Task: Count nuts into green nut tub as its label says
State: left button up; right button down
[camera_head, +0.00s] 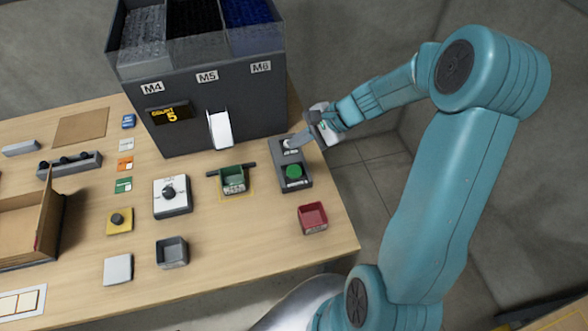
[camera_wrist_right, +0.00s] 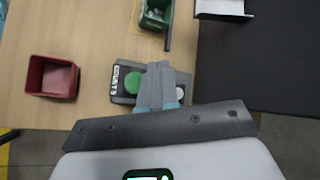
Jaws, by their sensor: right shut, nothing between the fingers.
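The green nut tub (camera_head: 233,187) stands below the feeder's white chute (camera_head: 220,128); it also shows at the top of the right wrist view (camera_wrist_right: 155,17), with small pale pieces inside. The dark feeder (camera_head: 205,110) has a display (camera_head: 168,115) that reads a count of 5. A control box (camera_head: 297,184) with a green button (camera_head: 293,171) and a pale button stands right of the tub. My right gripper (camera_head: 297,140) is shut and empty over the box's far end; its fingers (camera_wrist_right: 159,68) lie between the two buttons in the wrist view. My left gripper is not in view.
Feeder bins M4, M5 and M6 hold small parts. A red tub (camera_head: 312,217) sits near the table's right edge. A dial box (camera_head: 172,195), a grey tub (camera_head: 172,251) and a yellow knob plate (camera_head: 119,220) stand left of the green tub. A cardboard box (camera_head: 25,222) is at far left.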

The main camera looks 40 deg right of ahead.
aim_at(297, 171)
jog(key=shift+f, duration=0.15)
notch_tip(297, 171, down, 8)
jog(key=b, duration=0.6)
jog(key=shift+b, duration=0.3)
jog(key=shift+f, duration=0.3)
jog(key=shift+b, duration=0.3)
dwell(0.9)
jog(key=shift+f+b, duration=0.4)
jog(key=shift+b, duration=0.05)
jog(key=shift+f+b, duration=0.45)
jog(key=shift+b, duration=0.05)
dwell(0.5)
jog(key=shift+r+p, duration=0.65)
jog(key=shift+r, duration=0.25)
